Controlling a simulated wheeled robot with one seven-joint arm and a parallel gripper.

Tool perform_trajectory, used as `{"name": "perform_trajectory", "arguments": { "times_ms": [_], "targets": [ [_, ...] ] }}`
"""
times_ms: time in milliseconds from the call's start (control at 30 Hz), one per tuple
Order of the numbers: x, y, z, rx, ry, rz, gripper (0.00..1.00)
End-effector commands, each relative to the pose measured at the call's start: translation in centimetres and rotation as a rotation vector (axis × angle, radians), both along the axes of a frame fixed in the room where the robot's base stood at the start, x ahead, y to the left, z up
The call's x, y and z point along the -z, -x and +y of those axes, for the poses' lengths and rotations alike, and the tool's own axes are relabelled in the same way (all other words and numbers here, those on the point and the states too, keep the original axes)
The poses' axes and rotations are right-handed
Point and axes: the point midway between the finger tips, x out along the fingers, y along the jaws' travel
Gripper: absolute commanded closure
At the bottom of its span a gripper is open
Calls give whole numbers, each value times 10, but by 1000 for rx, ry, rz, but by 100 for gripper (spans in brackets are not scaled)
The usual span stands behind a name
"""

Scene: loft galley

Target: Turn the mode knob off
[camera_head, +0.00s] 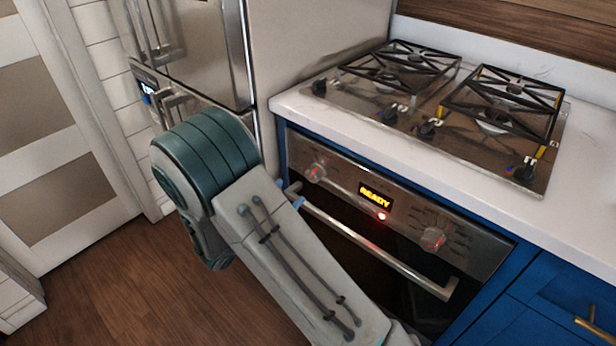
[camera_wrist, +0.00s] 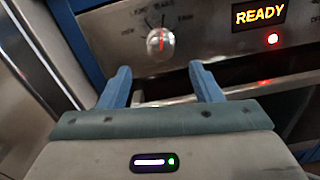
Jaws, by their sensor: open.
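The oven's left knob (camera_head: 316,172) is silver and round, on the steel control panel. It has printed labels around it, too small to read surely; one appears to read BAKE. In the wrist view the knob (camera_wrist: 160,44) shows a red mark pointing roughly up. My gripper (camera_wrist: 160,80) is open and empty, with its two blue fingers below the knob, one to each side, apart from it. In the head view my gripper (camera_head: 295,195) is mostly hidden behind my arm, just below and left of the knob. A second knob (camera_head: 433,238) sits at the panel's right.
A lit READY display (camera_head: 375,195) and a red light (camera_head: 381,215) lie between the knobs. The oven handle bar (camera_head: 375,248) runs below the panel, close to my fingers. A gas cooktop (camera_head: 440,105) is above on the white counter. A steel fridge (camera_head: 200,55) stands at left.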

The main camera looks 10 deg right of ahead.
Motion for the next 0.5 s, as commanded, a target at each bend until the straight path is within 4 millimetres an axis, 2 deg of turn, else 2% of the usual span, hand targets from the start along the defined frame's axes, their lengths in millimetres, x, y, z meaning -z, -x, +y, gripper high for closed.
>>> {"name": "perform_trajectory", "arguments": {
  "times_ms": [33, 200, 500],
  "targets": [
    [0, -6, -11, 6, 1, -1, 42],
    [0, -28, -39, 4, 0, -1, 42],
    [0, -49, -68, 2, -1, -1, 42]
  ]
}}
